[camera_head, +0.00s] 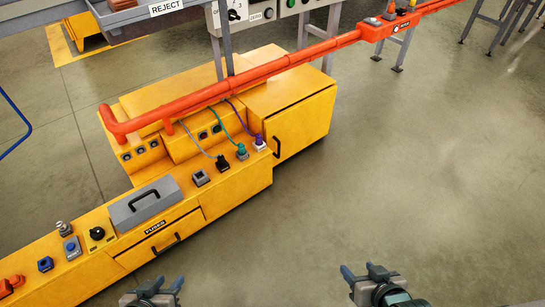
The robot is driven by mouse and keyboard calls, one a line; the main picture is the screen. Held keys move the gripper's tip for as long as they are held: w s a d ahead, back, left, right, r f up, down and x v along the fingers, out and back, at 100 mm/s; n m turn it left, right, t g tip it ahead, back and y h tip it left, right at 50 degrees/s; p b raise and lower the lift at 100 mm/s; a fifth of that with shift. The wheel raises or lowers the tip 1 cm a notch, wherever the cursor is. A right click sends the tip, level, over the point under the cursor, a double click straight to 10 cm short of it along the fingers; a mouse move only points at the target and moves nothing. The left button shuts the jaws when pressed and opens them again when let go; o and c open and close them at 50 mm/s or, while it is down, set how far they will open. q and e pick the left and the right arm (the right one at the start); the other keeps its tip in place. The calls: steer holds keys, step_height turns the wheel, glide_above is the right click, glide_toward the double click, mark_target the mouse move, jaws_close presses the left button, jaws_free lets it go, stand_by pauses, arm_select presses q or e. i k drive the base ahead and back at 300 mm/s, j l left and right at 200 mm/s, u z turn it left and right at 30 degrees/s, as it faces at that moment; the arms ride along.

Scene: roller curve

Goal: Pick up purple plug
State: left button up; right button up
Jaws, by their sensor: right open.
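My right gripper (358,270) is at the bottom right over bare floor, open and empty. Both are well away from the purple plug.
An orange-red rail (240,79) passes above the cabinet behind the plugs. A grey box with a black handle (146,202), a grey socket (200,178) and several knobs sit on the left part. Cabinet handles stick out in front. Floor at right is clear.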

mark_target(258, 138)
steer(key=i+l+u, duration=0.7)
steer(key=i+l, duration=0.15)
steer(key=i+l+u, duration=0.35)
steer(key=l, duration=0.25)
